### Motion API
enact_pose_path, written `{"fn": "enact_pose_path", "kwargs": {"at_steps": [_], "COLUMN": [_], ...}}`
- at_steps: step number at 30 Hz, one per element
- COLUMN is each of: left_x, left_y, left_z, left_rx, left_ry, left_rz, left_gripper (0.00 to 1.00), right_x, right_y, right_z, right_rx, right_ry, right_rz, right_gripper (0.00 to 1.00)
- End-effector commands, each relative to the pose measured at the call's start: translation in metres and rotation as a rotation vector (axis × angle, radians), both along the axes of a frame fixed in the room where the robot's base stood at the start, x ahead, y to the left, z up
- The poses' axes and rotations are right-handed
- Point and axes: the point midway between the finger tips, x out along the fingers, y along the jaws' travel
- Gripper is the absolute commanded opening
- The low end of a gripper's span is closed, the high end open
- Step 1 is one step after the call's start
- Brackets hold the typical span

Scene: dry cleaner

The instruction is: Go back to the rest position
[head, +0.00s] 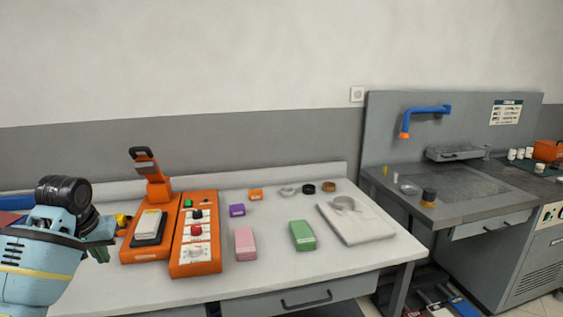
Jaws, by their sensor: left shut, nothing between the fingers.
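My left gripper (101,246) shows at the left edge of the head view, at the end of my light blue arm. It is shut and empty, over the left part of the white table (300,272). It is to the left of an orange press (150,185) and its orange control box (196,235); I cannot tell whether it touches anything. My right gripper is not in view.
A grey workstation (470,190) with a blue arm (428,110) stands at the right. The table's front strip is clear.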

Motion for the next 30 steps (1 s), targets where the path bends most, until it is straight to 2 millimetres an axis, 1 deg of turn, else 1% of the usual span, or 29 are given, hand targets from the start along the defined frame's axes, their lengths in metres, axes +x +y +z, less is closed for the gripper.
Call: {"fn": "enact_pose_path", "kwargs": {"at_steps": [1, 2, 3, 8, 11, 13, 17, 18, 20, 21, 23, 24, 26, 27, 29, 30], "left_x": [0.000, 0.000, 0.001, 0.002, -0.001, -0.006, -0.023, -0.031, -0.043, -0.053, -0.069, -0.081, -0.100, -0.113, -0.134, -0.149], "left_y": [0.000, -0.003, -0.007, -0.021, -0.032, -0.042, -0.065, -0.073, -0.086, -0.094, -0.106, -0.115, -0.128, -0.137, -0.150, -0.158], "left_z": [0.000, -0.009, -0.023, -0.069, -0.102, -0.128, -0.185, -0.204, -0.228, -0.244, -0.266, -0.280, -0.298, -0.309, -0.324, -0.333], "left_rx": [0.000, 0.002, 0.009, 0.033, 0.046, 0.055, 0.069, 0.071, 0.075, 0.075, 0.075, 0.073, 0.070, 0.067, 0.062, 0.059], "left_ry": [0.000, 0.002, -0.003, -0.034, -0.054, -0.073, -0.114, -0.128, -0.154, -0.170, -0.196, -0.215, -0.241, -0.260, -0.288, -0.307], "left_rz": [0.000, -0.008, -0.020, -0.065, -0.098, -0.127, -0.191, -0.212, -0.244, -0.264, -0.294, -0.313, -0.339, -0.356, -0.379, -0.394], "left_gripper": [0.00, 0.00, 0.00, 0.00, 0.00, 0.00, 0.00, 0.00, 0.00, 0.00, 0.00, 0.00, 0.00, 0.00, 0.00, 0.00], "right_x": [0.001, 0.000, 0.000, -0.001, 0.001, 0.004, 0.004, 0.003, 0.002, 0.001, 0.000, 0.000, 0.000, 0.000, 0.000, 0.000], "right_y": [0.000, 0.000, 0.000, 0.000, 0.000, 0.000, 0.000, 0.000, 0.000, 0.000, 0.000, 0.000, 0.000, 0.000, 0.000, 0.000], "right_z": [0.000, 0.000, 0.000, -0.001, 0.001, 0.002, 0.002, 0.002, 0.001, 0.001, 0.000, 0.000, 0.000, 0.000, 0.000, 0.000], "right_rx": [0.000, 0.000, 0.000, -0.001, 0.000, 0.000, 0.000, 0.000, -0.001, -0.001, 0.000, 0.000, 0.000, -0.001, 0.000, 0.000], "right_ry": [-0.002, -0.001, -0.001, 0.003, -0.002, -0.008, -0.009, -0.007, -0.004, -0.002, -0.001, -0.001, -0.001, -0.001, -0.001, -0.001], "right_rz": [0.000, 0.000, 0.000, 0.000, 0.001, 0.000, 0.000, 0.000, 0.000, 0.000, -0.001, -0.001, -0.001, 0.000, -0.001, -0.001], "right_gripper": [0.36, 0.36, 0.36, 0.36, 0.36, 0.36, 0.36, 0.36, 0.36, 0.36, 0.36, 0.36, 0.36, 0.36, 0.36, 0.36]}}
